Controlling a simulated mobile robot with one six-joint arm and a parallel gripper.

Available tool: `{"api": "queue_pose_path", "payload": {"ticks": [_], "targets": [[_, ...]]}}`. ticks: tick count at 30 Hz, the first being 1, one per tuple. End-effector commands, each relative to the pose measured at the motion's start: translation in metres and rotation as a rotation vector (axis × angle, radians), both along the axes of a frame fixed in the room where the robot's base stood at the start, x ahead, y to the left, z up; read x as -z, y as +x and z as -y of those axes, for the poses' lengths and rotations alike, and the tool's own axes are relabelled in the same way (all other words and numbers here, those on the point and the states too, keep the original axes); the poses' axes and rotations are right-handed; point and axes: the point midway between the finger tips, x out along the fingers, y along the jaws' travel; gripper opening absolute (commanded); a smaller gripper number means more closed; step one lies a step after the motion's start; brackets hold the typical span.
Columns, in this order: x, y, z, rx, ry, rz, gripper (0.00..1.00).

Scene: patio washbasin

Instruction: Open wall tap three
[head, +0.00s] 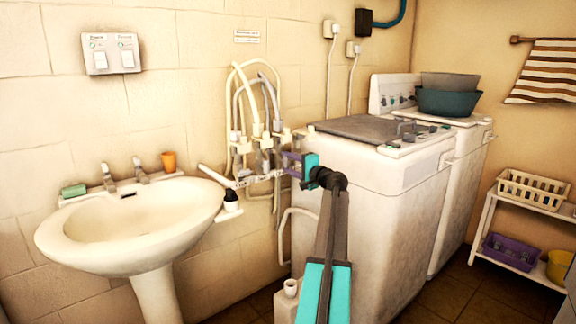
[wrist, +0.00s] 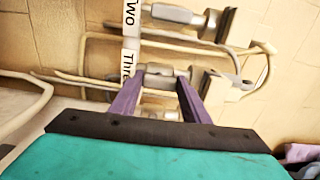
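Several wall taps with pale grey metal bodies and hoses are grouped on the wall, in the middle of the head view. In the wrist view, a label reading "Three" (wrist: 128,66) marks the lower tap, wall tap three (wrist: 160,72). A label reading "Two" (wrist: 131,16) marks the tap above it (wrist: 178,16). My gripper (wrist: 161,80) has its purple fingers apart, one on each side of tap three's metal part. I cannot tell whether they touch it. In the head view my gripper (head: 290,160) is at the right side of the tap group, which it partly hides.
A white washbasin (head: 130,225) stands left of the taps, with an orange cup (head: 168,161) on its rim. A white washing machine (head: 370,190) is close on the right of my gripper. Hoses (head: 236,95) loop above the taps.

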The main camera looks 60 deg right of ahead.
Motion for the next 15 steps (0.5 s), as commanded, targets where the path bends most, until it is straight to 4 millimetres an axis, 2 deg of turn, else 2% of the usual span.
{"api": "queue_pose_path", "payload": {"ticks": [1, 3, 15], "targets": [[-0.0021, 0.0019, -0.0006, -0.002, -0.001, 0.002, 0.51], [-0.0016, 0.0013, -0.0004, -0.001, -0.001, 0.002, 0.59], [0.0002, -0.0031, -0.0008, 0.001, 0.001, -0.001, 0.59]]}}
